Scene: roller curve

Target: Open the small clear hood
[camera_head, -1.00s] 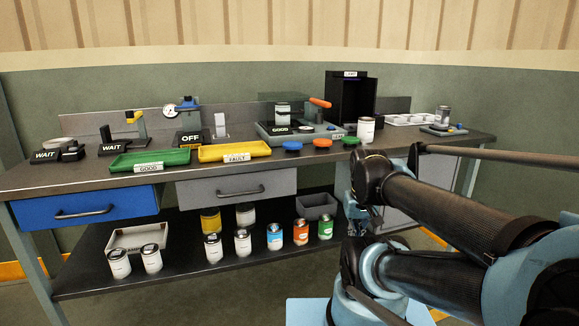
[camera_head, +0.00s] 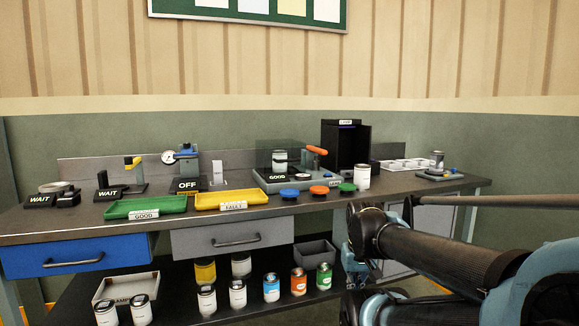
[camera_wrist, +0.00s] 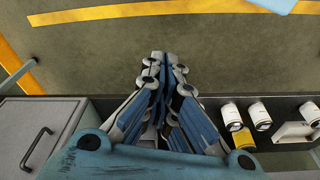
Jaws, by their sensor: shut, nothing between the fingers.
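The small clear hood (camera_head: 265,157) is a see-through box on a grey station (camera_head: 308,183) at the back of the bench in the head view. A can (camera_head: 280,161) shows at the hood, and an orange handle (camera_head: 316,150) stands beside it on the right. Whether the hood sits fully down is too small to tell. My gripper (camera_wrist: 163,58) shows in the wrist view with its fingers together and empty, over the floor in front of the bench. It is well apart from the hood, which the wrist view does not show.
Blue, orange and green discs (camera_head: 319,190) and a white can (camera_head: 362,177) stand before the station. A black box (camera_head: 345,150) rises behind it. Green (camera_head: 150,207) and yellow (camera_head: 228,200) trays lie left. Several cans stand on the lower shelf (camera_head: 180,297).

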